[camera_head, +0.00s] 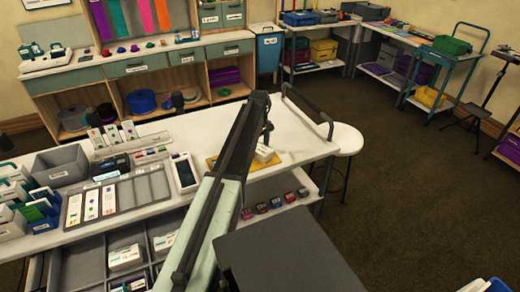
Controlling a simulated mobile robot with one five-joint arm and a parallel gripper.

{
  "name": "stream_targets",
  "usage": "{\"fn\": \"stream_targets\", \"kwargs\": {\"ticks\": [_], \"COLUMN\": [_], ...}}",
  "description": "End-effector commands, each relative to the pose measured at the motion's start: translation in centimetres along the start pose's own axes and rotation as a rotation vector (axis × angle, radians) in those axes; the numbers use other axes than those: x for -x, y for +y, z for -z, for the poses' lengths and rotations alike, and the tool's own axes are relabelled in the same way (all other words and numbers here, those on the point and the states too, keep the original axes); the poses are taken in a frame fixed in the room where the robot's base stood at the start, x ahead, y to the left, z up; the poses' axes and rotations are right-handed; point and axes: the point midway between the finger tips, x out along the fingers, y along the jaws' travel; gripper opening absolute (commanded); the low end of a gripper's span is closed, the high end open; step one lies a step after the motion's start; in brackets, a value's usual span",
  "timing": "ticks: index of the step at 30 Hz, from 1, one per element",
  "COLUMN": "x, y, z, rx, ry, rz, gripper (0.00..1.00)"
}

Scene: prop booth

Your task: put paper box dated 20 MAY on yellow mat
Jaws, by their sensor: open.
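White paper boxes with labels lie in the open drawer below: one at the left (125,257) and one further right (164,241). Their print is too small to read, so I cannot tell which is dated 20 MAY. My gripper (267,130) is small and dark at the arm's far end, above the bench, apart from the boxes. It is open and empty.
Open brown carpet lies to the right.

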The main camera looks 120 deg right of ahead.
Motion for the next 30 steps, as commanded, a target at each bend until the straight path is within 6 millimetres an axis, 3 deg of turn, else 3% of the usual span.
{"fn": "stream_targets", "kwargs": {"ticks": [5, 18, 30], "x": [2.5, 11.7, 12.1], "y": [0.0, 0.1, 0.1], "z": [0.0, -0.1, -0.1], "rx": [0.0, -0.001, -0.002], "ry": [0.0, 0.0, 0.0], "rz": [0.0, 0.0, 0.0], "gripper": [0.76, 0.76, 0.76]}}
